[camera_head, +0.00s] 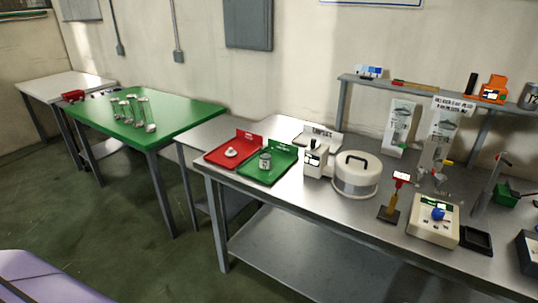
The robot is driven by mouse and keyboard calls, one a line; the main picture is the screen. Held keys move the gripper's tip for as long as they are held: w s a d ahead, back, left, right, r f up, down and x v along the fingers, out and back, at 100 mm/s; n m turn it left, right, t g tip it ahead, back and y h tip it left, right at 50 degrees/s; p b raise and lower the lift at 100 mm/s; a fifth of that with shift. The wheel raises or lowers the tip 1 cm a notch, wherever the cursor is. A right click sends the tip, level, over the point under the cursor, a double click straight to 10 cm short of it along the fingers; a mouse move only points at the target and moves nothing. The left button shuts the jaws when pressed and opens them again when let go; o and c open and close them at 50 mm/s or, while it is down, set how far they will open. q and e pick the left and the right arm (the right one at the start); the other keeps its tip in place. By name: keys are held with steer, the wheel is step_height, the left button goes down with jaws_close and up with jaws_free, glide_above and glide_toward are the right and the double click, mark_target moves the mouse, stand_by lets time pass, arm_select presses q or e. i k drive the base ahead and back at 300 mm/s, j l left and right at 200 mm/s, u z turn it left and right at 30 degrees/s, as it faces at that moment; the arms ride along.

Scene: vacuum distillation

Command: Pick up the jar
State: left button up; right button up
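A small grey jar (265,161) stands upright in a green tray (277,174) on the long metal bench. A red tray (216,158) sits directly left of it, with a small white object (231,152) in it. Neither of my grippers shows in the head view, so nothing is seen touching the jar.
A white round lidded pot (356,180) and a white device (316,160) stand right of the trays. Further right are a scale-like box (434,225) and a raised shelf (420,90). A green table (185,115) at left holds glass vessels (142,107). Floor in front is clear.

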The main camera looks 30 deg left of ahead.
mark_target(266, 157)
steer(key=i+j+z, duration=0.1)
steer(key=j, duration=0.45)
steer(key=i+j+z, duration=0.1)
steer(key=j, duration=0.45)
steer(key=i+j, duration=0.1)
steer(key=j, duration=0.45)
steer(key=i+j, duration=0.1)
steer(key=j, duration=0.4)
steer(key=i+j+z, duration=0.1)
steer(key=j, duration=0.45)
steer(key=i+j, duration=0.1)
steer(key=j, duration=0.45)
